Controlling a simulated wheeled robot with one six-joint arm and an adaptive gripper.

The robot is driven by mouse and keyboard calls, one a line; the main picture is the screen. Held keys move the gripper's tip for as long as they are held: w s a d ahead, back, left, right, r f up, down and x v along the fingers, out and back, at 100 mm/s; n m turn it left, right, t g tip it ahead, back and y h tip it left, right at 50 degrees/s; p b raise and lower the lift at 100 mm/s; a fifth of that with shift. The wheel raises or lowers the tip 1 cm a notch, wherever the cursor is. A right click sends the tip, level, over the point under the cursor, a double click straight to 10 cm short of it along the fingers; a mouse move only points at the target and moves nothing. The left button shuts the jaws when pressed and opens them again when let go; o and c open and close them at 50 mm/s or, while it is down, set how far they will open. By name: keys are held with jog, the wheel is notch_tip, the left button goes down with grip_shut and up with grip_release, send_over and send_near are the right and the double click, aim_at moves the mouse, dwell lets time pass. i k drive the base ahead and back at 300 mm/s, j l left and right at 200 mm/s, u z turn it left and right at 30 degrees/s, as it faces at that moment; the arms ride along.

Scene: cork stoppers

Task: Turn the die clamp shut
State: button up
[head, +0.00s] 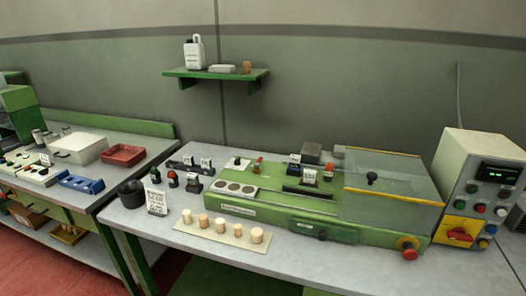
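A green bench machine (268,213) stands on the grey table. Several candidates for the die clamp show on it, and I cannot tell which one it is. A black knob (372,178) sits at the right part, seen by the clear cover (395,205). A small black knob on a white plate (237,162) and a red-topped handle (258,163) stand at the back left. Small labels on black blocks are too small to read. Whether any clamp is open or shut is not clear. My gripper is not in view.
Several cork stoppers stand on a cream strip (232,238) at the front of the table. A black cup (131,194) and a sign (156,202) stand at the left. A control box (478,180) with a red switch stands at the right. Another bench holds a red tray (123,154).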

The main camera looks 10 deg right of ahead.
aim_at(255, 165)
jog(key=i+j, duration=0.2)
jog(key=i+j+z, duration=0.1)
jog(key=j, duration=0.3)
jog(key=i+j+z, duration=0.1)
jog(key=i+j, duration=0.3)
jog(key=j, duration=0.25)
jog(key=i+j+z, duration=0.1)
jog(key=j, duration=0.25)
jog(key=i, duration=0.1)
